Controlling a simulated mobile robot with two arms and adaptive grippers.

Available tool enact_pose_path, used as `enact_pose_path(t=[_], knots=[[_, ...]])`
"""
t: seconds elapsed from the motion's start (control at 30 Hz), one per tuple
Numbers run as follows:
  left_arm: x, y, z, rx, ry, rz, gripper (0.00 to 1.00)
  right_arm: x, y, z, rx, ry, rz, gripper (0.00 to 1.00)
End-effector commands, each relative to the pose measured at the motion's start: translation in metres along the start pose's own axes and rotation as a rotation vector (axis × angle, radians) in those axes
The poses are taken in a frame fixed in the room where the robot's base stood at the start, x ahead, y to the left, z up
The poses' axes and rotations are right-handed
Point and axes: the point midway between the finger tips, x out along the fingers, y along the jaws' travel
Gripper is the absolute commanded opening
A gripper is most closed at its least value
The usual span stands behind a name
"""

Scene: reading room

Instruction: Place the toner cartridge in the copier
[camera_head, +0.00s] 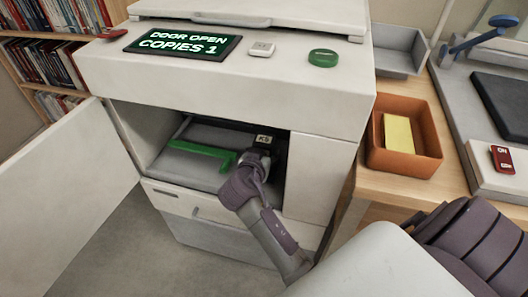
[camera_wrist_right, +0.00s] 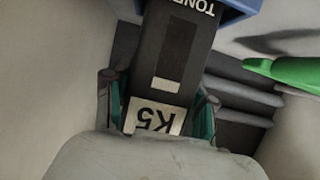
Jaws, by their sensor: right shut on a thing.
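The copier (camera_head: 230,85) stands with its front door (camera_head: 65,190) swung open to the left. Its display reads "DOOR OPEN, COPIES 1". My right gripper (camera_head: 258,160) is inside the open bay, shut on the black toner cartridge (camera_wrist_right: 180,48) near its end with the white "K5" label. The label also shows in the head view (camera_head: 264,139). In the right wrist view, the cartridge's far end is at a blue frame (camera_wrist_right: 235,12); how deep it sits is hidden. A green lever (camera_head: 203,150) lies left of the gripper in the bay. My left gripper is not in view.
To the right, a table holds an orange tray (camera_head: 377,155) with a yellow pad, a grey tray (camera_head: 400,62) and a red "ON" switch (camera_head: 503,160). A green button (camera_head: 323,58) is on the copier's top. Bookshelves (camera_head: 45,65) stand behind left.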

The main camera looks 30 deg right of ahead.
Motion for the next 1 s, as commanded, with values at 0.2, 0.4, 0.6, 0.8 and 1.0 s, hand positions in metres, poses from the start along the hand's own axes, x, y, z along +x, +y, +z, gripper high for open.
enact_pose_path(t=[0.2,0.4,0.6,0.8,1.0], knots=[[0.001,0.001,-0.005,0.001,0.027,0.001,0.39,0.001,0.0,0.0,0.001,0.002,-0.001,0.06],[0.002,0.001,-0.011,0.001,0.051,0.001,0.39,0.001,0.0,0.002,0.0,0.0,0.0,0.62],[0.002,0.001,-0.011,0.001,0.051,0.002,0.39,0.001,0.0,0.002,0.0,0.0,0.0,0.81],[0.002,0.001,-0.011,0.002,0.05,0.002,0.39,0.001,0.0,0.002,0.0,0.0,0.0,0.81],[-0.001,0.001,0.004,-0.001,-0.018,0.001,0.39,-0.001,0.0,-0.002,0.001,-0.001,0.0,0.81]])
